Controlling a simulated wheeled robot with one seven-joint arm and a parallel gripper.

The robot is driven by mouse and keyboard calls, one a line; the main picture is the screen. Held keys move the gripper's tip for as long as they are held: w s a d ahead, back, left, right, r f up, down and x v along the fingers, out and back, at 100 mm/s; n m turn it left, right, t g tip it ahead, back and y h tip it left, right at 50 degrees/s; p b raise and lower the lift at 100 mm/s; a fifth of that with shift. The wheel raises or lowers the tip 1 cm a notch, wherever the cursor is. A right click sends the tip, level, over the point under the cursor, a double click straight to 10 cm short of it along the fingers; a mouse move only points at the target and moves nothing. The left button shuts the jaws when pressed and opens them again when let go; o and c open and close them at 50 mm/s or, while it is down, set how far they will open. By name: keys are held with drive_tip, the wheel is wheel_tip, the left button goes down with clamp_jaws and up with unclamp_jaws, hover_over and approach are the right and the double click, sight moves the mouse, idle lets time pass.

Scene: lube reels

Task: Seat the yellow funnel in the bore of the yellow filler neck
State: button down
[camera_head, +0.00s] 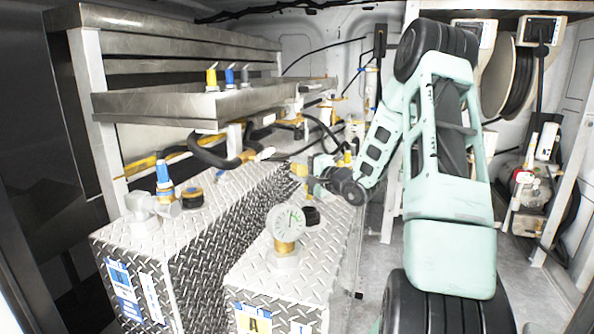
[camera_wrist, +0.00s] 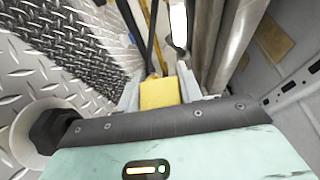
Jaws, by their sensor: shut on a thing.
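My gripper (camera_head: 308,172) is over the far part of the diamond-plate tank top. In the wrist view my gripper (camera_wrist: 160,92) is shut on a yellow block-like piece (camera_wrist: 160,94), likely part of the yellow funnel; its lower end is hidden. A yellow piece (camera_head: 299,170) also shows at the fingertips in the head view. The front tank (camera_head: 300,262) has a yellow label and carries a round gauge (camera_head: 286,222) on a brass stem. A dark cap-like part (camera_head: 311,215) sits beside the gauge. I cannot clearly make out the bore of the yellow filler neck.
A metal tray (camera_head: 180,103) at the left holds yellow, blue and grey upright pieces. The blue-labelled tank (camera_head: 130,262) stands left of the front tank, with a blue-topped fitting (camera_head: 162,175). Black hoses (camera_head: 215,155) hang behind the tanks. Reels (camera_head: 515,82) stand at the right.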

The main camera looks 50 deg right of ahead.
drive_tip(key=shift+b, duration=0.35)
wheel_tip(320, 180, down, 10)
drive_tip(key=b, duration=1.1)
drive_tip(key=shift+f+b, duration=0.15)
drive_tip(key=shift+b, duration=0.25)
idle(3.4)
drive_tip(key=c, duration=0.9)
unclamp_jaws()
drive_tip(key=shift+o, duration=0.2)
drive_tip(key=s+b, duration=0.1)
drive_tip(key=s, duration=1.6)
drive_tip(key=shift+s, duration=0.15)
drive_tip(key=shift+a, duration=0.1)
